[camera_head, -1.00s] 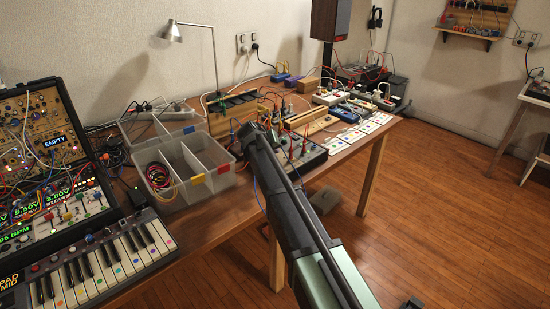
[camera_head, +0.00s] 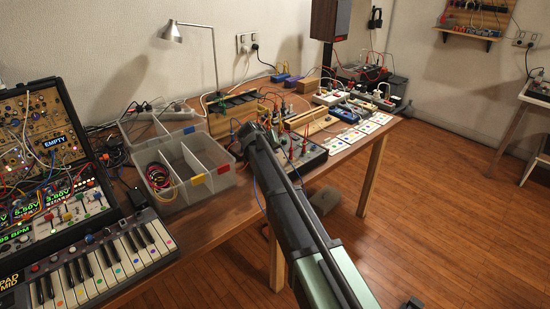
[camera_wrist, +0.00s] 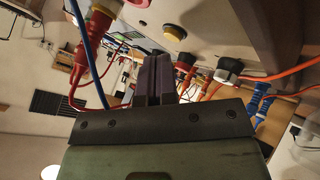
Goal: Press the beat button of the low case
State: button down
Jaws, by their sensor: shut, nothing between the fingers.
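The low case (camera_head: 313,157) stands on the table behind the end of my arm, with cables plugged into its top and part of it hidden. In the wrist view its pale panel (camera_wrist: 215,30) fills the top of the picture. A round yellow button (camera_wrist: 175,32) in a dark collar sits on that panel; no label is readable, so I cannot tell if it is the beat button. My gripper (camera_wrist: 157,60) is shut and empty, its fingertips close to the yellow button in the picture. I cannot tell if they touch. In the head view the fingers are not clear.
Clear bins (camera_head: 190,170) and a keyboard case (camera_head: 100,260) stand to the left.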

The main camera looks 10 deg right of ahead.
jog(key=shift+f, duration=0.1)
jog(key=shift+f+b, duration=0.4)
jog(key=shift+b, duration=0.1)
jog(key=shift+r, duration=0.1)
jog(key=shift+r+p, duration=0.45)
jog(key=shift+p, duration=0.05)
notch_tip(320, 180, up, 6)
jog(key=p, duration=0.6)
